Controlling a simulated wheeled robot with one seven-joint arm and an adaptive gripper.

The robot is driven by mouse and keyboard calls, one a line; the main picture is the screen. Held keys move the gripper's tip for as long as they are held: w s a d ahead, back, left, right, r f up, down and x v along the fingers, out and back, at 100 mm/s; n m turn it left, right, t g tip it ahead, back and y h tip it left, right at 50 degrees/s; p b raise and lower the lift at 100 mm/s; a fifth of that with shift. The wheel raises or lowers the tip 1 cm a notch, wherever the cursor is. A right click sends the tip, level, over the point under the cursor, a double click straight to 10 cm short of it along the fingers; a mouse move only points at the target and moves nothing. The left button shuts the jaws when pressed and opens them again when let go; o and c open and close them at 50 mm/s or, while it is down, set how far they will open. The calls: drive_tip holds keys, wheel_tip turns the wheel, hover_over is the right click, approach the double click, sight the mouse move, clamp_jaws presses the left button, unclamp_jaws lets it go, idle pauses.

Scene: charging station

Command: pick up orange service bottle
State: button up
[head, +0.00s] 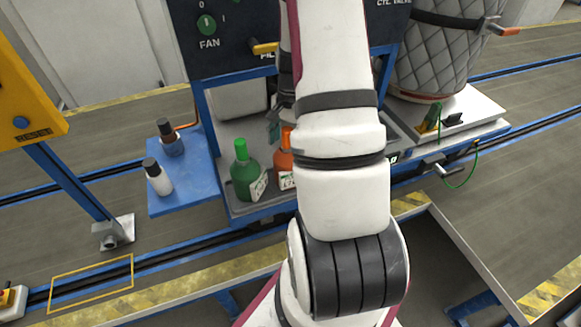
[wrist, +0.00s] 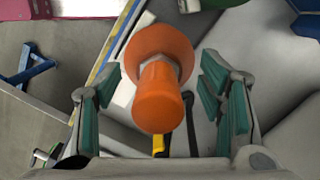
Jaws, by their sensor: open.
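The orange service bottle (wrist: 159,95) shows large in the wrist view, seen from above, with its cap toward the camera. My gripper (wrist: 162,98) is open, with one green-padded finger on each side of the bottle. I see a gap on both sides, so the fingers do not appear to touch it. In the head view only a strip of the orange bottle (head: 284,172) shows; my arm covers the rest. It stands in a grey tray beside a green bottle (head: 245,175). My gripper is mostly hidden behind my arm in the head view.
A blue side shelf (head: 185,196) holds a white bottle with a dark cap (head: 158,178) and a dark bottle (head: 169,140). A dark control panel (head: 230,35) rises behind the tray. A quilted grey vessel (head: 432,60) stands at the right. A yellow post box (head: 25,85) is at the left.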

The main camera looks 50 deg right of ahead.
drive_tip(key=shift+a+f, duration=0.15)
drive_tip(key=shift+f, duration=1)
clamp_jaws()
drive_tip(key=shift+r, duration=0.15)
